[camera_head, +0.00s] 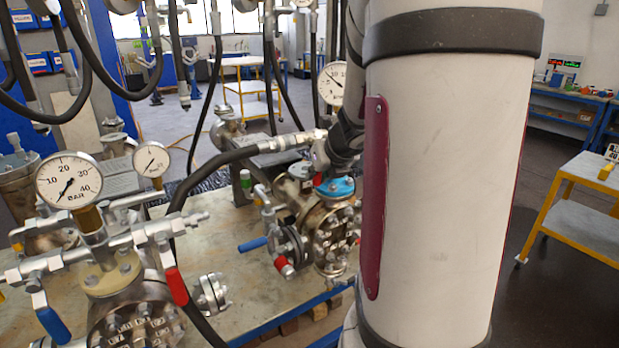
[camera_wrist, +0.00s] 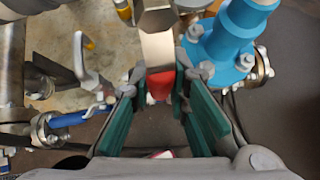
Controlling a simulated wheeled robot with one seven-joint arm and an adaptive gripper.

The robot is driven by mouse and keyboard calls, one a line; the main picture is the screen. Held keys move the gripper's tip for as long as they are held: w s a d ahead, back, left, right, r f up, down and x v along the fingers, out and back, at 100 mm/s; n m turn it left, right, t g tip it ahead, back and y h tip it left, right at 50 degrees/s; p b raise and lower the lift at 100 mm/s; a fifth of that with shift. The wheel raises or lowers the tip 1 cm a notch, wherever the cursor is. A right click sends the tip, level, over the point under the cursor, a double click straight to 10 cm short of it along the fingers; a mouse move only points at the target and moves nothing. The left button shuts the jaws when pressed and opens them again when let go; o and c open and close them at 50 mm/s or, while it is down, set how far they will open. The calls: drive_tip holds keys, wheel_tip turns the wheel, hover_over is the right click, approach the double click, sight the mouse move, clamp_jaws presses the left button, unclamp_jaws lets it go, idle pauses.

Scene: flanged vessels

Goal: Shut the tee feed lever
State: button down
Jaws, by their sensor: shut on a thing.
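A lever with a flat steel arm and a red grip (camera_wrist: 160,86) shows at the top middle of the wrist view. My gripper (camera_wrist: 161,80) has its teal-padded fingers on either side of the red grip and is shut on it. In the head view a small patch of red (camera_head: 317,179) shows beside the blue cap of the middle vessel (camera_head: 330,240), below a dark part of my arm. My white arm link hides the right side of that vessel. I cannot tell from the head view how the lever lies.
A blue flanged fitting (camera_wrist: 232,40) stands close right of my gripper. A blue-handled lever (camera_wrist: 75,118) lies to the left; one also shows in the head view (camera_head: 252,244). Gauges (camera_head: 69,180) and hoses (camera_head: 240,155) crowd the left. A yellow trolley (camera_head: 560,200) stands right.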

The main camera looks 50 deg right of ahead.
drive_tip(key=shift+s+d+f, duration=0.1)
drive_tip(key=shift+d, duration=0.1)
idle(0.5)
drive_tip(key=c, duration=1.5)
unclamp_jaws()
drive_tip(key=shift+v, duration=0.8)
drive_tip(key=v, duration=1)
drive_tip(key=shift+a, duration=0.2)
